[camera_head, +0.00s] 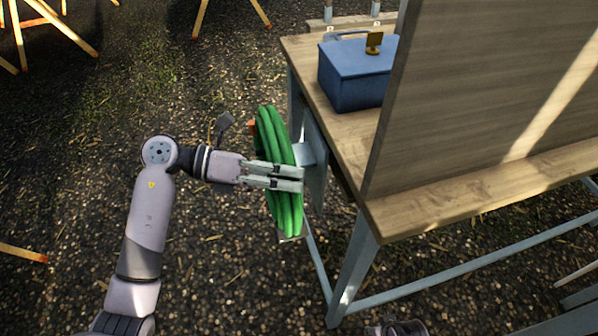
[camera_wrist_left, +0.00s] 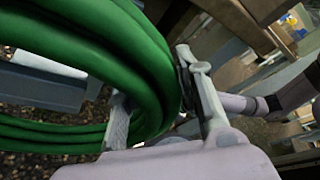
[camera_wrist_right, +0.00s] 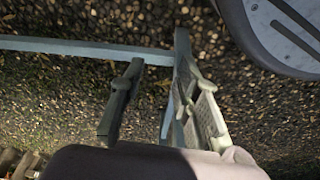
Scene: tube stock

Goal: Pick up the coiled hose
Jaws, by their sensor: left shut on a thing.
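The coiled green hose (camera_head: 271,128) hangs upright at the left end of the wooden workbench, against a pale blue-grey bracket (camera_head: 314,165). My left gripper (camera_head: 300,179) reaches in from the left and is shut on the coil around its middle. In the left wrist view the thick green loops of the hose (camera_wrist_left: 110,40) pass between the two fingers (camera_wrist_left: 152,95). The hose still sits close to the bracket; whether it touches is hard to tell. My right gripper (camera_wrist_right: 158,85) is open and empty, over gravel and near a blue-grey bench leg.
The workbench (camera_head: 335,105) has blue-grey legs and a low rail (camera_head: 450,265). A blue box (camera_head: 350,88) stands on its top, beside a tall wooden panel (camera_head: 480,90). Wooden trestle legs (camera_head: 60,25) stand at upper left. The gravel ground at left is mostly open.

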